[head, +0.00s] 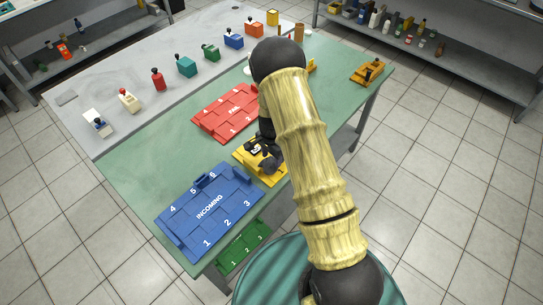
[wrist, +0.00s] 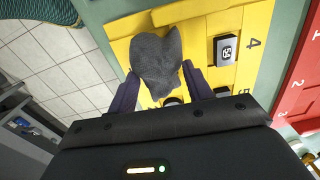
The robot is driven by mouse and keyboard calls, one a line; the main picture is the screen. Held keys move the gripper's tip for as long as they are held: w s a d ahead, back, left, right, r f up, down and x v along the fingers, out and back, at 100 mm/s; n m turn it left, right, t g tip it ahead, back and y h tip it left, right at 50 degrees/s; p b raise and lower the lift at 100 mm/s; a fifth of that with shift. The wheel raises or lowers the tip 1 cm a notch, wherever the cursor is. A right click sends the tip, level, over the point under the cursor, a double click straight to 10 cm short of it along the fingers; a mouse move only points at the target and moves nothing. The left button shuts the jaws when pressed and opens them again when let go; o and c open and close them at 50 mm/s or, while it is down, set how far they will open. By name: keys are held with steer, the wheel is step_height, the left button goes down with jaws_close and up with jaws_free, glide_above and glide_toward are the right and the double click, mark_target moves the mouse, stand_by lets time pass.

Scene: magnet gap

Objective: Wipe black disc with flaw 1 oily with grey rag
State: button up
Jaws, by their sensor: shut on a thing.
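My gripper (wrist: 160,82) is shut on the grey rag (wrist: 156,60), which bunches up between the two dark fingers. It is over the yellow tray (wrist: 196,30), which has raised blocks and numbered places. A small dark round edge (wrist: 172,101) shows just below the rag; I cannot tell if it is the black disc. The rag and gripper hide the middle of the tray, and no oily flaw is visible. In the head view my arm covers part of the yellow tray (head: 279,178).
The blue INCOMING tray (head: 180,228) and red FAIL tray (head: 204,122) flank the yellow tray. A green tray (head: 243,248) is lower down. Several coloured items line the grey counter behind.

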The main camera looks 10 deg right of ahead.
steer(key=shift+w+d, duration=0.35)
steer(key=shift+d, duration=0.25)
steer(key=shift+r, duration=0.1)
steer(key=shift+r+p, duration=2.35)
steer(key=shift+r, duration=1.05)
steer(key=shift+s, duration=0.1)
steer(key=n, duration=0.1)
steer(key=s+n, duration=0.1)
steer(key=shift+s+f+n, duration=0.2)
steer(key=shift+f+n, duration=0.15)
steer(key=shift+n, duration=0.05)
steer(key=s+n, duration=0.1)
steer(key=n, duration=0.2)
steer(key=s+f+n, duration=0.1)
steer(key=s+n, duration=0.1)
steer(key=n, duration=0.1)
steer(key=s+n, duration=0.1)
steer(key=n, duration=0.2)
steer(key=shift+s+f, duration=0.25)
steer(key=shift+s, duration=0.15)
